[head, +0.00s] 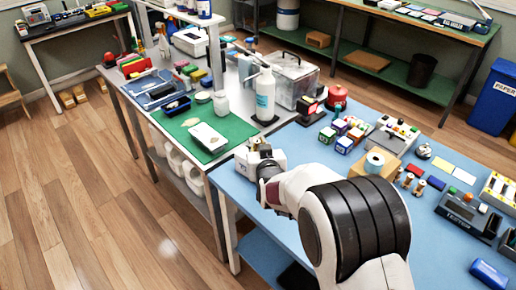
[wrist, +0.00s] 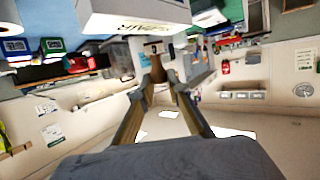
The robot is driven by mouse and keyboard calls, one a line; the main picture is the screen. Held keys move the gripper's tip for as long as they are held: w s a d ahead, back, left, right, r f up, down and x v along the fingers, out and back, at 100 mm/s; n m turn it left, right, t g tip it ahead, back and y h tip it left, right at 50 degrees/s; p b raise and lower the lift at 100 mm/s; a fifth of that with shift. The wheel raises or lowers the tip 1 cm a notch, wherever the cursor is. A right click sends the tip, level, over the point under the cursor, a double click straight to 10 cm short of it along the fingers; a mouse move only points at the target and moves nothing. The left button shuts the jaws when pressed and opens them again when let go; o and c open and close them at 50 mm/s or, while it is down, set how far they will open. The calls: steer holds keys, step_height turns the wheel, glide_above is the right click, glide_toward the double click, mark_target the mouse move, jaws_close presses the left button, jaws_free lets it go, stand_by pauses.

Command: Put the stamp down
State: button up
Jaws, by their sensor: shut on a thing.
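My gripper (head: 268,170) is at the left edge of the blue table, right by a white box (head: 250,158), in the head view. In the wrist view, my gripper (wrist: 160,78) has its two long fingers converged on a small brown piece, which I take to be the stamp (wrist: 157,48). The stamp is mostly hidden, and I cannot tell whether it touches anything below. A white box with dark lettering (wrist: 130,18) is close by in the wrist view, which looks upside down.
A green mat (head: 240,128) with a white phone-like slab (head: 208,137) lies beyond.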

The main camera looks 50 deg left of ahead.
steer(key=shift+f, duration=0.9)
steer(key=shift+f, duration=0.15)
steer(key=o, duration=0.9)
steer(key=shift+o, duration=0.2)
steer(key=shift+r, duration=0.2)
steer(key=shift+s+d+r, duration=0.1)
steer(key=shift+s+d, duration=0.1)
steer(key=shift+d, duration=0.1)
steer(key=v, duration=1.1)
steer(key=shift+r, duration=0.1)
steer(key=shift+d, duration=0.1)
